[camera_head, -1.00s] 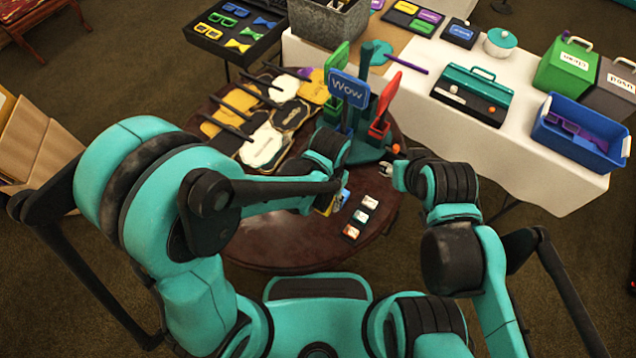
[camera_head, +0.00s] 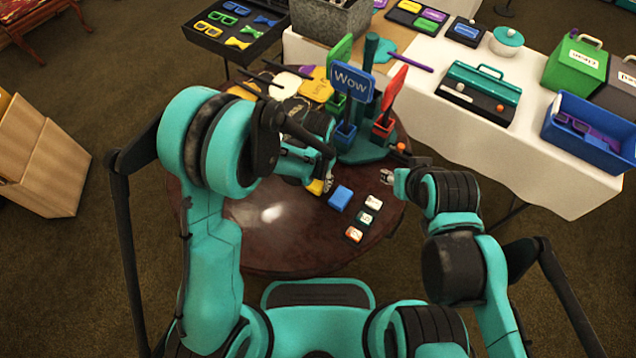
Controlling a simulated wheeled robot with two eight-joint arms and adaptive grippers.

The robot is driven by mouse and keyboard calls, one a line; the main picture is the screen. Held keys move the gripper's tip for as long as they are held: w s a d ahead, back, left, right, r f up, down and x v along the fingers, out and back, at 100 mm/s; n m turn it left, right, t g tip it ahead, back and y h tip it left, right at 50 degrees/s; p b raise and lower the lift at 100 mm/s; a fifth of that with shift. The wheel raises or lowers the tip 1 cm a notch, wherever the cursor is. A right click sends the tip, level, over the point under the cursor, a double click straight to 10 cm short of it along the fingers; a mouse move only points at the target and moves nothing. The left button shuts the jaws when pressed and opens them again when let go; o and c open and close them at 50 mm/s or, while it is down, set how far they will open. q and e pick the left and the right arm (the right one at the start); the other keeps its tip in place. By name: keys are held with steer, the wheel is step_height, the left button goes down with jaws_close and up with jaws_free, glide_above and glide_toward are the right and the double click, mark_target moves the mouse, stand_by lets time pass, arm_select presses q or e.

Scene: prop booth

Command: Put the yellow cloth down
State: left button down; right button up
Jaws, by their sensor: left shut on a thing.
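The yellow cloth (camera_head: 315,187) shows as a small yellow patch at the fingers of my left gripper (camera_head: 327,184). My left gripper is shut on it, low over the round table; my arm and fingers hide most of the cloth. Whether the cloth touches the table I cannot tell. A blue folded cloth or block (camera_head: 341,197) lies on the table just right of my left gripper. My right gripper (camera_head: 386,176) is over the table's right side, apart from the cloth; its jaws are too small to read.
The round dark table (camera_head: 270,238) has bare room at its front left. Three small numbered tiles (camera_head: 363,217) lie right of the blue piece. A teal stand (camera_head: 365,148) with a "Wow" sign (camera_head: 351,84) stands behind. Paddle signs (camera_head: 317,86) lie at the back left.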

arm_select(q)
steer(key=shift+f, duration=0.55)
arm_select(e)
steer(key=shift+f, duration=0.25)
arm_select(q)
steer(key=shift+f, duration=0.15)
steer(key=c, duration=0.9)
jaws_free()
arm_select(e)
steer(key=shift+f, duration=0.2)
